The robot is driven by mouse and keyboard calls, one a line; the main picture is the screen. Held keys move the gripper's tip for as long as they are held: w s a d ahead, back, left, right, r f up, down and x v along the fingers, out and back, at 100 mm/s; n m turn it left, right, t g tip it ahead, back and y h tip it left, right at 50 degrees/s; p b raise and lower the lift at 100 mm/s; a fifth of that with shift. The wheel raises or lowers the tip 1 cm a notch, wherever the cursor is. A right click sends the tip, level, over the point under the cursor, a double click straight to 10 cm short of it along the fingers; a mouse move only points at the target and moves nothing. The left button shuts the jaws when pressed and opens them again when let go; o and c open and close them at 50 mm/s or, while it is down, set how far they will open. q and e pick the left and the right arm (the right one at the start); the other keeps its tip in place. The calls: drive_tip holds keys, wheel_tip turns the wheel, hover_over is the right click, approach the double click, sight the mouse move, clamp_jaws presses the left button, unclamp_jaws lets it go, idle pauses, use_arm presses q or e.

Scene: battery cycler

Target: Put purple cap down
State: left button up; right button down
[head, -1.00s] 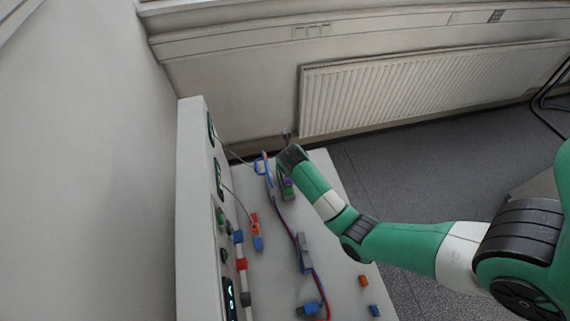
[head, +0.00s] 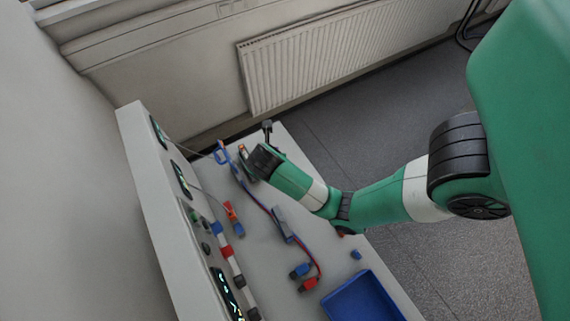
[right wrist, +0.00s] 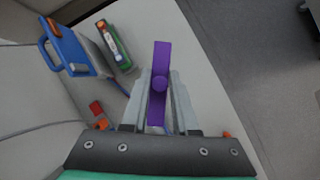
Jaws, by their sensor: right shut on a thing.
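The purple cap (right wrist: 160,58) is a narrow purple bar with a round boss in its middle. My right gripper (right wrist: 160,84) is shut on it, with one grey finger on each side, above the pale bench top in the right wrist view. In the head view my right gripper (head: 249,161) is over the far end of the white bench (head: 262,271), mostly hidden by its own wrist. The cap cannot be made out there. I cannot tell its exact height above the bench. My left gripper is not in view.
A blue handled part (right wrist: 72,50) and a green cell-like part (right wrist: 115,46) lie left of the gripper. Red and blue cables run along the bench to red (head: 309,285) and blue (head: 300,271) connectors. A blue tray (head: 338,290) stands at the near right. The instrument panel (head: 150,190) bounds the left.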

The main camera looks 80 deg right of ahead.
drive_tip(key=s+a+f+m+g+p, duration=0.1)
drive_tip(key=s+a+f+m+g, duration=0.2)
drive_tip(key=s, duration=0.4)
drive_tip(key=s+a+f+m, duration=0.3)
drive_tip(key=s+a+f, duration=0.2)
drive_tip(key=s+f, duration=0.15)
drive_tip(key=shift+y, duration=0.4)
drive_tip(key=w+d+f+b, duration=0.1)
drive_tip(key=d+f, duration=0.2)
drive_tip(key=d, duration=0.1)
drive_tip(key=w+d+f+b, duration=0.2)
drive_tip(key=d+f, duration=0.1)
drive_tip(key=d, duration=0.1)
drive_tip(key=w+d+f+b, duration=0.2)
drive_tip(key=d+f, duration=0.1)
drive_tip(key=d, duration=0.1)
drive_tip(key=shift+w+d, duration=0.1)
drive_tip(key=shift+d, duration=0.2)
drive_tip(key=shift+w+d+f+b, duration=0.15)
drive_tip(key=shift+f+b, duration=0.35)
drive_tip(key=shift+f, duration=1.2)
drive_tip(key=shift+f, duration=0.15)
drive_tip(key=c, duration=0.7)
unclamp_jaws()
